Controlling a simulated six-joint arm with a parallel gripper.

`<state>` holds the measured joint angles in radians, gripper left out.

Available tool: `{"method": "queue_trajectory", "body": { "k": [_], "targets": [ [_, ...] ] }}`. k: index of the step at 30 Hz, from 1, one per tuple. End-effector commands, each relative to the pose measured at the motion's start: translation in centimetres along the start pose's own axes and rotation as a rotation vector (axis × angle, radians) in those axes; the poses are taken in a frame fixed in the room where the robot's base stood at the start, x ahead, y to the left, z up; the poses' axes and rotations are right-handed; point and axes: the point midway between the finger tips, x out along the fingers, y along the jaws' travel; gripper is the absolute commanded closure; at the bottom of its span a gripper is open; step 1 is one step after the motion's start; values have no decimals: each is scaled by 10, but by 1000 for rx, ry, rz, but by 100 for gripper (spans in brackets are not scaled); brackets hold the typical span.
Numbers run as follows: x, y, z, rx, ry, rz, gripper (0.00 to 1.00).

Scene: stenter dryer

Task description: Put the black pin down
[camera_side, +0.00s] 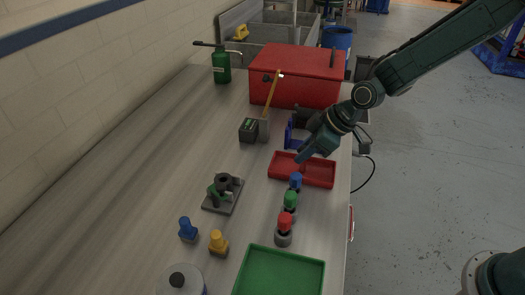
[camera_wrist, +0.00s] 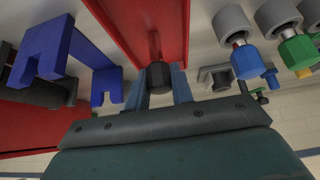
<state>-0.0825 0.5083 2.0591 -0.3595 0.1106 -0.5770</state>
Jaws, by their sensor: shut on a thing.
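My gripper (camera_side: 301,160) is over the red tray (camera_side: 318,181) in the side view, close to the tray's left part. In the wrist view my gripper (camera_wrist: 159,88) is shut on the black pin (camera_wrist: 158,74), whose dark end shows between the two fingers. The red tray (camera_wrist: 112,12) lies behind the pin there. I cannot tell whether the pin touches the tray floor. The side view does not show the pin clearly, as the gripper covers it.
Blue (camera_side: 295,181), green (camera_side: 290,200) and red (camera_side: 285,220) pins stand in grey holders in front of the tray. A blue bracket (camera_side: 289,135) stands behind it. A green tray (camera_side: 280,272) is at the front, and a red toolbox (camera_side: 290,85) at the back.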

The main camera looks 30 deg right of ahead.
Motion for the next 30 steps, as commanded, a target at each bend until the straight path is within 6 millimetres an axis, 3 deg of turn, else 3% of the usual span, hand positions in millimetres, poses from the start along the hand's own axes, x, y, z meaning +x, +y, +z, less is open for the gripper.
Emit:
{"method": "queue_trajectory", "body": {
  "k": [1,4,19,30],
  "targets": [
    [1,0,1,0,-1,0,75],
    [0,0,0,0,0,0,55],
    [-5,0,-2,0,1,1,55],
    [-41,1,-2,0,3,2,55]
  ]
}}
